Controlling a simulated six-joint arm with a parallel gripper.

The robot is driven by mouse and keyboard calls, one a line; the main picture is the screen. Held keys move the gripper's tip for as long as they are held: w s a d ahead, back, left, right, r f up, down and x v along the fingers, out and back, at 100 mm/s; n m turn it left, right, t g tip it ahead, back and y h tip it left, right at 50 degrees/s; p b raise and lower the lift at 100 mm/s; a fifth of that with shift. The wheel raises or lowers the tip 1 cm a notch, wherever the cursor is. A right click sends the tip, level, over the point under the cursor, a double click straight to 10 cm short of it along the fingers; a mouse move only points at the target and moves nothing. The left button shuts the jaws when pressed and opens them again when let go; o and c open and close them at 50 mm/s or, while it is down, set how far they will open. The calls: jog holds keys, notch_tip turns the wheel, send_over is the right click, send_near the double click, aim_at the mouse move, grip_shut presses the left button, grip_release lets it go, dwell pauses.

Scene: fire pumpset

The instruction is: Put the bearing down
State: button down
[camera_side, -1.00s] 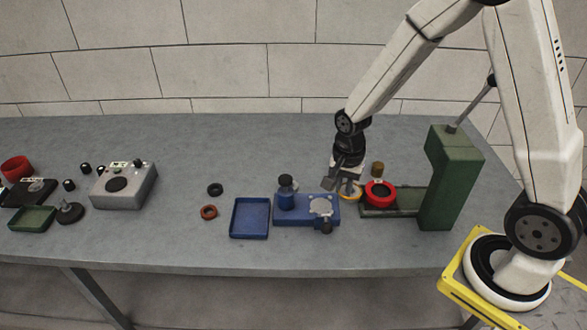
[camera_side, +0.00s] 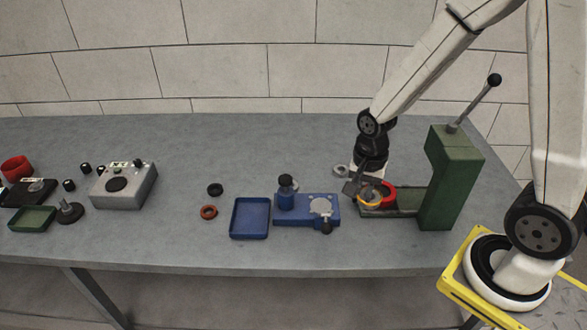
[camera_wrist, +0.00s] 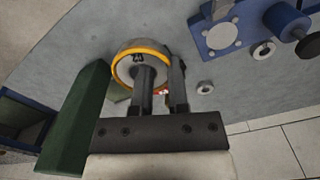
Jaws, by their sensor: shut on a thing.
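My gripper (camera_wrist: 160,80) is shut on a round grey part with an orange-yellow rim, the bearing (camera_wrist: 128,68). In the side view the bearing (camera_side: 370,205) is tilted and in front of the red ring (camera_side: 391,190), above the base of the green press (camera_side: 452,180). My gripper (camera_side: 362,188) is at its left. Whether the bearing touches the red ring or the press base cannot be told. The green press (camera_wrist: 85,120) also shows in the wrist view, left of the fingers. The fingers hide part of the bearing there.
A blue fixture (camera_side: 293,219) stands left of the press, with a blue tray (camera_side: 236,234) beside it. A grey ring (camera_side: 341,170) lies behind my gripper. Two small rings (camera_side: 215,189) (camera_side: 209,212) and a grey box (camera_side: 140,190) are farther left. The table's back is clear.

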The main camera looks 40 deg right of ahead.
jog(key=w+a+f+n, duration=0.2)
jog(key=w+a+n, duration=0.2)
jog(key=w+a, duration=0.7)
jog(key=shift+w+a+f+n, duration=0.2)
jog(key=shift+w+a+n, duration=0.1)
jog(key=shift+a, duration=0.35)
jog(key=w+f, duration=0.2)
jog(key=w, duration=0.2)
jog(key=w+a+f, duration=0.1)
jog(key=w+f, duration=0.2)
jog(key=w, duration=0.1)
jog(key=w+a+f, duration=0.1)
jog(key=w+f, duration=0.2)
jog(key=w, duration=0.1)
jog(key=shift+a, duration=0.1)
jog(key=shift+w+a+f, duration=0.1)
jog(key=shift+w+f, duration=0.5)
jog(key=shift+f, duration=0.15)
jog(key=shift+w+f, duration=0.1)
